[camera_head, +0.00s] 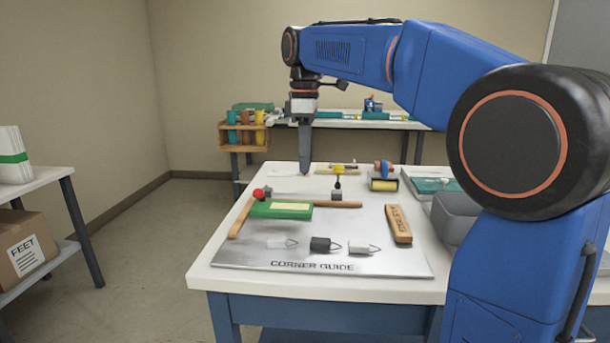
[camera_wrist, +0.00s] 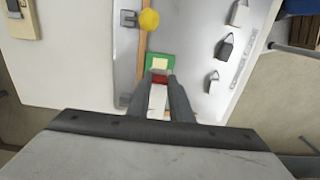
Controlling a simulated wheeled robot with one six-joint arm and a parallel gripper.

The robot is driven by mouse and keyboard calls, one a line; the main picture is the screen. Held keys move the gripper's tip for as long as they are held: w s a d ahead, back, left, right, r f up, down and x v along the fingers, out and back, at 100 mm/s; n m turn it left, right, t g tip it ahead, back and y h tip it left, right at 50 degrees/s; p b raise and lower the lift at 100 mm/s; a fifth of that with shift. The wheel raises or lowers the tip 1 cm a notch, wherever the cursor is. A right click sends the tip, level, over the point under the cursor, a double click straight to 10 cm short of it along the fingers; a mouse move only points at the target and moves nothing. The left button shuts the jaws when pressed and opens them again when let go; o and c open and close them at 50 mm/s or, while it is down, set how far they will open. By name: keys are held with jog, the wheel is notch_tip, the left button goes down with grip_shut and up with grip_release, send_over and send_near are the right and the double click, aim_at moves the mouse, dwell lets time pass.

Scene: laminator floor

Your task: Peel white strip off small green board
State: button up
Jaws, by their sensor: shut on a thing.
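The small green board (camera_head: 268,210) lies on the grey mat, with a cream rectangle on its top face. It also shows in the wrist view (camera_wrist: 171,61), just beyond my fingertips. My gripper (camera_head: 305,172) points down over the far left part of the table, apart from the board in the head view. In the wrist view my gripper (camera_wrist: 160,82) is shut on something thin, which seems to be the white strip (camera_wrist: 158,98). Its outline is unclear between the fingers. Red shows there too, and I cannot tell whether it is held or behind.
A red knob (camera_head: 258,194) is by the board's far left corner, along wooden rails. A yellow knob (camera_head: 338,169) stands on a grey block behind. Several small blocks with loops, one dark (camera_head: 320,244), lie in front. A wooden bar (camera_head: 398,224) lies right.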

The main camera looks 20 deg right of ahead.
jog(key=shift+r, duration=1)
jog(key=shift+r, duration=2.05)
